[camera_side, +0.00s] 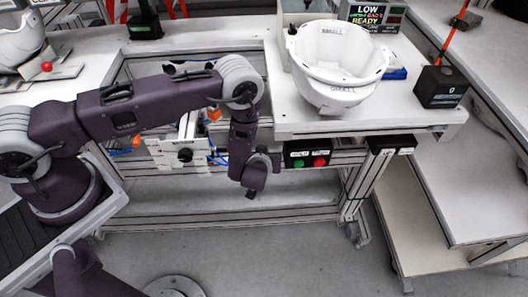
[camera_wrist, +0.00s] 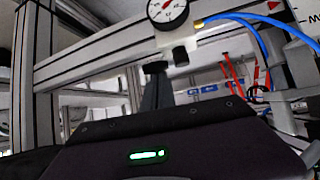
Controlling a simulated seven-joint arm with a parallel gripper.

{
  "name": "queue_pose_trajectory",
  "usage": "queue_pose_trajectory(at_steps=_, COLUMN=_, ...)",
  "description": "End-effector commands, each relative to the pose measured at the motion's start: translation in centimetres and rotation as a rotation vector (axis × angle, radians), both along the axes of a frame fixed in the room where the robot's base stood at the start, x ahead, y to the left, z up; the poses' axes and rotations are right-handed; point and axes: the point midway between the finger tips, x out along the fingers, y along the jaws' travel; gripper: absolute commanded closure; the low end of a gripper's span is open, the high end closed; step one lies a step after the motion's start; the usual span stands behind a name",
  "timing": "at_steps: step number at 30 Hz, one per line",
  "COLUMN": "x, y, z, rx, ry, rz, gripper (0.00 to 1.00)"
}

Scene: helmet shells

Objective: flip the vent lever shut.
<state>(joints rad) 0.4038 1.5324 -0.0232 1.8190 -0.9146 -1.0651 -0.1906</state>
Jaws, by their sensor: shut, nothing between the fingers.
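My gripper (camera_side: 250,194) hangs low in front of the bench frame, left of the button box, pointing down. Its dark fingers also show in the wrist view (camera_wrist: 156,72), together and empty. A white panel (camera_side: 163,158) with a black round part (camera_side: 185,154) and blue hoses is left of my gripper. Orange parts show near it, one at the panel's left (camera_side: 136,141) and one above right (camera_side: 213,114). I cannot tell which part is the vent lever. In the wrist view a round pressure gauge (camera_wrist: 168,10) sits above a grey fitting, beyond the fingers.
A box with green and red buttons (camera_side: 307,154) is on the bench front, right of my gripper. A white helmet shell (camera_side: 335,62) stands on the bench top. Frame rails (camera_wrist: 95,58) and blue hoses (camera_wrist: 240,18) surround the gauge.

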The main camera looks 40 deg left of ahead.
Motion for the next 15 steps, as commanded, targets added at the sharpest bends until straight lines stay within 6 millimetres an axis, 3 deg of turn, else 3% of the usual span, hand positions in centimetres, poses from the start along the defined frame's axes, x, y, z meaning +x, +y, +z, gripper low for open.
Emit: queue_pose_trajectory(at_steps=15, x=-0.74, y=-0.19, z=-0.07, rx=0.002, ry=0.005, rz=-0.044, gripper=1.0)
